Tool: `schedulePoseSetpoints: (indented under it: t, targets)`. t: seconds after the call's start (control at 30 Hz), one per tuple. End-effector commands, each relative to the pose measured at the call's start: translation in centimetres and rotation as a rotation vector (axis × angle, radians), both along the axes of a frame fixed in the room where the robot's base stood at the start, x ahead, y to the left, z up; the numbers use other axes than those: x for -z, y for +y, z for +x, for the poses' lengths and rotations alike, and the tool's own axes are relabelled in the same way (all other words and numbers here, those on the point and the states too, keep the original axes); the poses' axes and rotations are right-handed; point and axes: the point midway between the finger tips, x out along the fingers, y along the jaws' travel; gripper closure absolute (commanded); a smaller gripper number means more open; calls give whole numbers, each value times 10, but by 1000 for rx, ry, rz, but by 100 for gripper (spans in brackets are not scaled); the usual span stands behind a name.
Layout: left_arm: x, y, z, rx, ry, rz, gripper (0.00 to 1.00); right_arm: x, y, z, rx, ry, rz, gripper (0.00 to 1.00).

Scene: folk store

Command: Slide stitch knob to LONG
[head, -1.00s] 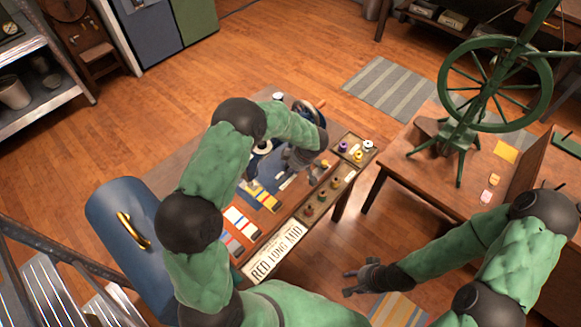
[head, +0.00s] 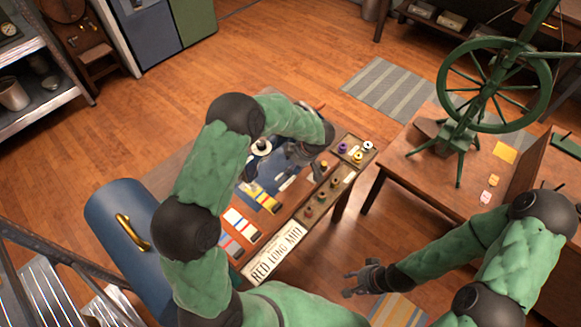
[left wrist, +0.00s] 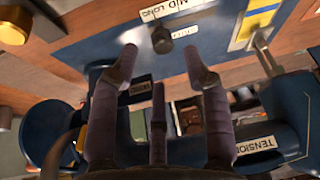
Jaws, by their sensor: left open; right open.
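The stitch knob (left wrist: 161,40) is a small dark knob on a blue panel in the left wrist view. In the head view my left gripper (head: 312,150) is over the blue machine (head: 290,160), largely hidden by my arm. My right gripper (head: 362,279) is open and empty, low in front of the tables.
A card reading "RED LONG MID" (head: 275,253) lies at the near table edge. A tray with spools (head: 358,156) lies to the right of the machine. A lever (left wrist: 263,50) and a blue part labelled "TENSION" (left wrist: 257,146) are close to my left fingers.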

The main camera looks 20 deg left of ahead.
Motion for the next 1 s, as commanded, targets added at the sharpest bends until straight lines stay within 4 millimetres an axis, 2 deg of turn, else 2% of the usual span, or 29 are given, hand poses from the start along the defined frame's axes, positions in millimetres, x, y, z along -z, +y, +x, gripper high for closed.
schedulePoseSetpoints:
  t: [0.03,0.2,0.4,0.6,1.0]
  targets:
    - [-11,-5,0,3,-4,-1,52,0,0,0,0,0,0,57]
    - [-41,-16,-2,2,-3,0,52,0,0,0,0,0,0,57]
    - [-64,-25,-3,0,-1,1,52,0,0,0,0,0,0,57]
    - [-72,-28,-4,1,-2,0,52,0,0,0,0,0,0,57]
    - [-72,-28,-4,0,-1,0,52,0,0,0,0,0,0,57]
